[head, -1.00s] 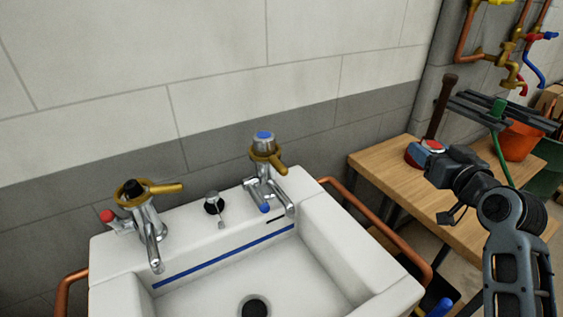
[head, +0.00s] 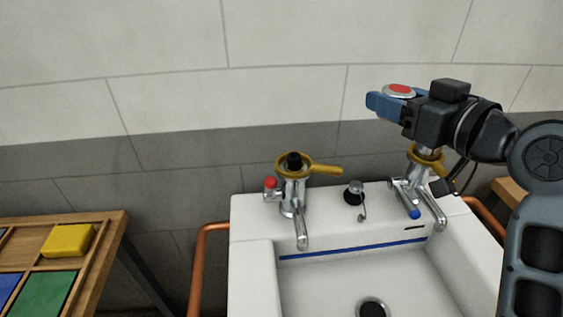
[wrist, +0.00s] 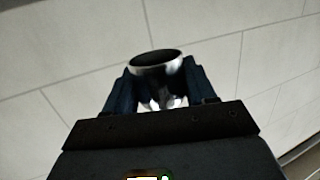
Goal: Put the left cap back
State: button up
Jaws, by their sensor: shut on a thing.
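The cap (head: 398,90), silvery with a red top, is held between the blue fingers of my gripper (head: 388,104). In the wrist view the cap (wrist: 157,65) shows as a metal ring with a dark round face between the two jaws (wrist: 157,95). The left tap (head: 292,195) has a bare black top (head: 294,160) with no cap, and a brass ring and handle (head: 322,170) around its neck. My gripper is up and to the right of that tap, apart from it. The right tap (head: 425,182) stands below my gripper, its top hidden behind it.
The white basin (head: 250,225) carries both taps, with a plug fitting (head: 353,192) between them. A red knob (head: 270,183) sits left of the left tap. Copper pipes (head: 205,250) run beside the basin. A wooden bench (head: 110,235) with a yellow block (head: 68,241) stands at left.

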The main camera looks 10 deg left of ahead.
jog(key=a, duration=0.4)
jog(key=p, duration=0.2)
send_over(294, 156)
jog(key=shift+n+g+y, duration=0.4)
notch_tip(294, 156, down, 6)
jog(key=shift+d+r, duration=0.1)
notch_tip(294, 156, down, 4)
jog(key=shift+f, duration=0.1)
jog(key=shift+f, duration=0.15)
jog(key=shift+f+b, duration=0.4)
jog(key=shift+b, duration=0.2)
jog(key=shift+f, duration=0.1)
jog(key=o, duration=1.1)
